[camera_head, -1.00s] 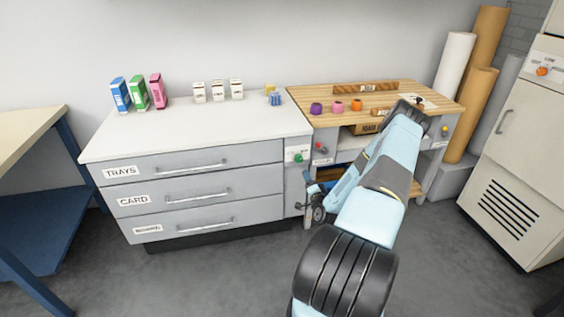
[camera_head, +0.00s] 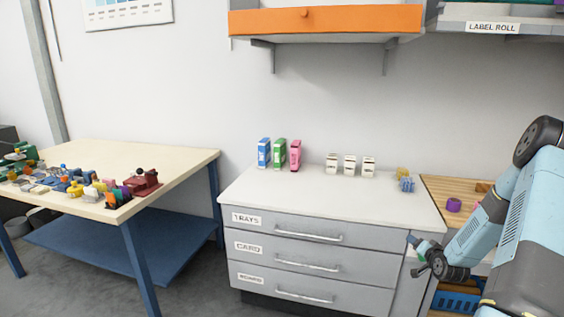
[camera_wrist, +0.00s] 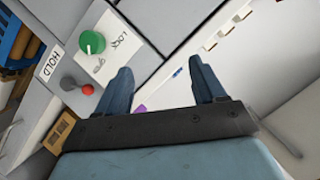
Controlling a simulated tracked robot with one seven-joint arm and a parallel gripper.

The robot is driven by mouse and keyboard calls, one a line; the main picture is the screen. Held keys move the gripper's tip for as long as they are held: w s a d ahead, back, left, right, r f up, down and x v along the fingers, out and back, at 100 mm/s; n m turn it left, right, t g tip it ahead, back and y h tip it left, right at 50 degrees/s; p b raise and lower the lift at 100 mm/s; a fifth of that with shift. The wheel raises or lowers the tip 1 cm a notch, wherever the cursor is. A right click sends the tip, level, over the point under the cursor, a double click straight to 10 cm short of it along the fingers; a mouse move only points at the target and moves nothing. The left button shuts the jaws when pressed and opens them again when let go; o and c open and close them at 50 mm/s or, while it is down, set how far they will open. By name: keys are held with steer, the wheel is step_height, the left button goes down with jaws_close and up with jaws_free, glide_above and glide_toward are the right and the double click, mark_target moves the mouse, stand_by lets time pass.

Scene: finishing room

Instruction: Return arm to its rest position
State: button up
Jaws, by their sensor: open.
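My arm (camera_head: 515,235) shows at the right edge of the head view, folded and bent. My gripper (camera_head: 413,256) hangs at its end, in front of the right end of the drawer cabinet (camera_head: 320,238). In the wrist view my gripper (camera_wrist: 161,72) has its two dark blue fingers spread apart with nothing between them. A green knob (camera_wrist: 92,42) on a LOCK plate lies beyond the left finger, apart from it.
A worktable (camera_head: 170,160) with several small coloured items stands left. Boxes and blue and yellow pieces stand on the white cabinet top (camera_head: 310,190). An orange-fronted shelf (camera_head: 330,21) hangs above. A wooden bench (camera_head: 436,187) is partly hidden by my arm. Grey floor (camera_head: 190,285) is clear.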

steer(key=s+a+r+n+g, duration=0.15)
steer(key=a+r, duration=0.25)
steer(key=r, duration=0.4)
steer(key=a+r+n+g, duration=0.2)
steer(key=a+r+n, duration=0.15)
steer(key=r, duration=0.45)
steer(key=s+a+r+g+h, duration=0.1)
steer(key=s+a+r, duration=0.3)
steer(key=s+r, duration=0.15)
steer(key=s+a+r+g, duration=0.1)
steer(key=s+a+r, duration=0.3)
steer(key=r, duration=0.3)
steer(key=s+a+r+n+g, duration=0.1)
steer(key=s+a+r, duration=0.2)
steer(key=s, duration=0.6)
steer(key=s+a+r+n+g+y, duration=0.1)
steer(key=s+a+r, duration=0.3)
steer(key=s, duration=0.6)
steer(key=s+a+r+n+g, duration=0.1)
steer(key=s+a+r, duration=0.2)
steer(key=s, duration=0.7)
steer(key=a, duration=0.2)
steer(key=shift+s+a+r+y, duration=0.2)
steer(key=shift+a+r+y, duration=0.1)
steer(key=shift+r+y, duration=0.1)
